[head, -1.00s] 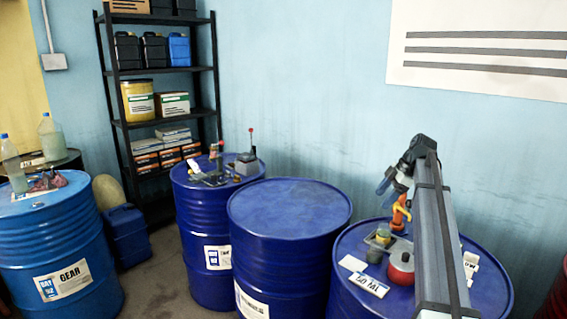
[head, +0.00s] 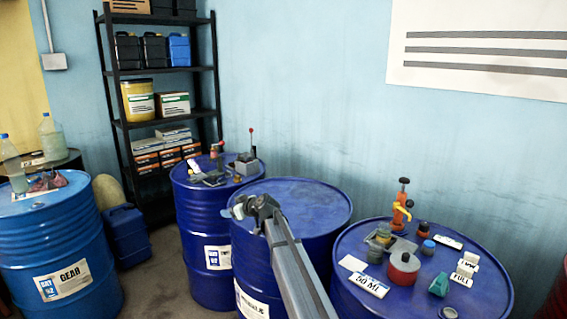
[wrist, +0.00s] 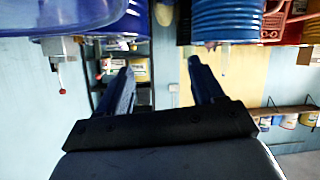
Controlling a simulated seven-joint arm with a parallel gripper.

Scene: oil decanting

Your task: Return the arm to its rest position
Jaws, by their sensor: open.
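My arm reaches up from the bottom of the head view across the front of the middle blue drum (head: 300,197). My gripper (head: 240,207) is at its far end, over the left side of that drum's top. In the wrist view, which looks upside down, my gripper (wrist: 160,75) shows two dark fingers spread apart with nothing between them.
The right drum (head: 345,290) bears an orange hand pump (head: 402,205), a red round can (head: 403,268), a green piece (head: 439,284) and label cards. The back-left drum (head: 205,225) carries tools. A black shelf (head: 165,70) stands behind. Air above the drums is clear.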

